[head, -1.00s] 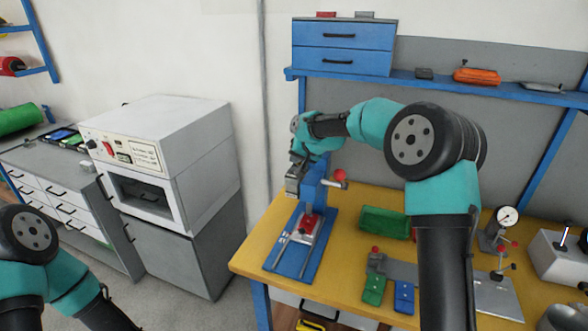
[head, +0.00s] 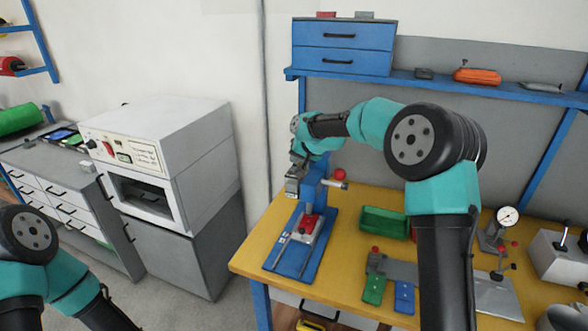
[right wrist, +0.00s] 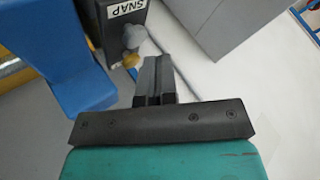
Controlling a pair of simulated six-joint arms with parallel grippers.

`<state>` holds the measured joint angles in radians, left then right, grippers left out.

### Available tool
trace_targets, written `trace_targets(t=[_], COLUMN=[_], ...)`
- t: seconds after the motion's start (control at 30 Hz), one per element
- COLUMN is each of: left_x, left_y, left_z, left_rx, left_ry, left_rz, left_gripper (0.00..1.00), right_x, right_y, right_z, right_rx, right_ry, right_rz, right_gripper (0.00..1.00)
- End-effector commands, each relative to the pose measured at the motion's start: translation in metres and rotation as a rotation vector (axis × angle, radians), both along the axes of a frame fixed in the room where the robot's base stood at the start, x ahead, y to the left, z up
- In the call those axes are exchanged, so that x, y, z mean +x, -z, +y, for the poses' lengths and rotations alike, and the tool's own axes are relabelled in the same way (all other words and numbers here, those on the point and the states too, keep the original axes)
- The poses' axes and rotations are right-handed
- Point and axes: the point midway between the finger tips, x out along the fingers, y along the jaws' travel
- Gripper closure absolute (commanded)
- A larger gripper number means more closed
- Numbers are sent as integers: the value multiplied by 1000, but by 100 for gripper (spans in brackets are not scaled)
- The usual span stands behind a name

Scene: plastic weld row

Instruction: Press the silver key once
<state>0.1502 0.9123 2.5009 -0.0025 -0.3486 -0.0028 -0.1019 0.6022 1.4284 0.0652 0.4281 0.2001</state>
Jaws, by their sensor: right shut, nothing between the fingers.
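In the right wrist view a black box labelled SNAP (right wrist: 121,14) carries a silver-grey rounded key (right wrist: 134,37) on its side. A yellow-brass knob (right wrist: 131,61) sits just below that key. My right gripper (right wrist: 154,60) is shut and empty, with its fingertips just right of the brass knob and below right of the silver key. I cannot tell whether they touch either. In the head view my right gripper (head: 293,183) is beside the upper part of the blue press (head: 311,190); the keys are not clear there. My left gripper is out of view.
The press stands on the yellow bench (head: 258,247) with a red part (head: 309,223) in its fixture. A green tray (head: 383,222), a grey plate fixture and a dial gauge (head: 507,216) lie to the right. A white oven (head: 160,150) stands left, across a floor gap.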

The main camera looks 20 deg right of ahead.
Motion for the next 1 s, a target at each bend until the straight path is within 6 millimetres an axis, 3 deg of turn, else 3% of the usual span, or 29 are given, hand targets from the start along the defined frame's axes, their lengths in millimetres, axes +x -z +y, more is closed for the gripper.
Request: trace_targets(t=[1.0], left_x=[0], left_y=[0], left_z=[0], left_rx=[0], left_ry=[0], left_rz=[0], left_gripper=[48], right_x=[0], right_y=[9], right_z=[0], right_rx=[0], right_ry=[0], right_rz=[0], right_gripper=[100])
